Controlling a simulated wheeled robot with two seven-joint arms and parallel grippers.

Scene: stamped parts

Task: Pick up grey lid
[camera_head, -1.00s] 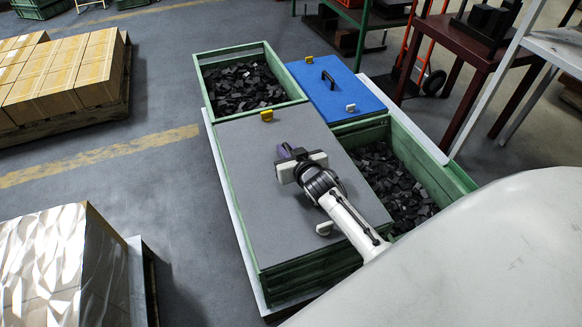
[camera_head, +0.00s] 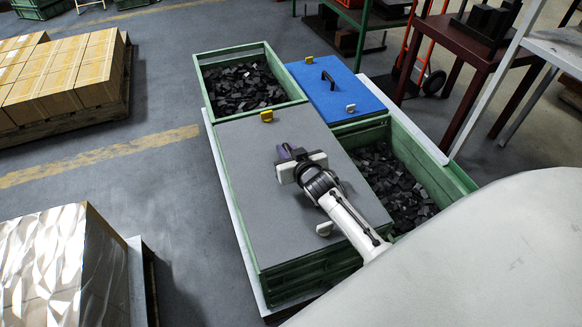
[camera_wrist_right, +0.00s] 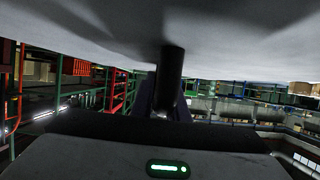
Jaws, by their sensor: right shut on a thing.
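The grey lid (camera_head: 245,185) is a flat rectangular panel over the front-left green crate (camera_head: 300,277) in the head view. It has a yellow block (camera_head: 267,116) at its far edge and a white block (camera_head: 324,229) near its right edge. My right gripper (camera_head: 286,154) is over the middle of the lid, shut on its handle. The gripper hides most of the handle in the head view. In the right wrist view, the dark handle (camera_wrist_right: 171,75) stands between the fingers, against the lid's grey surface (camera_wrist_right: 90,35). I cannot tell whether the lid is clear of the crate. My left gripper is not in view.
A blue lid (camera_head: 330,88) with a black handle lies behind to the right. Open green crates with dark parts stand at back left (camera_head: 206,97) and right (camera_head: 452,177). A brown table (camera_head: 455,42) stands at far right.

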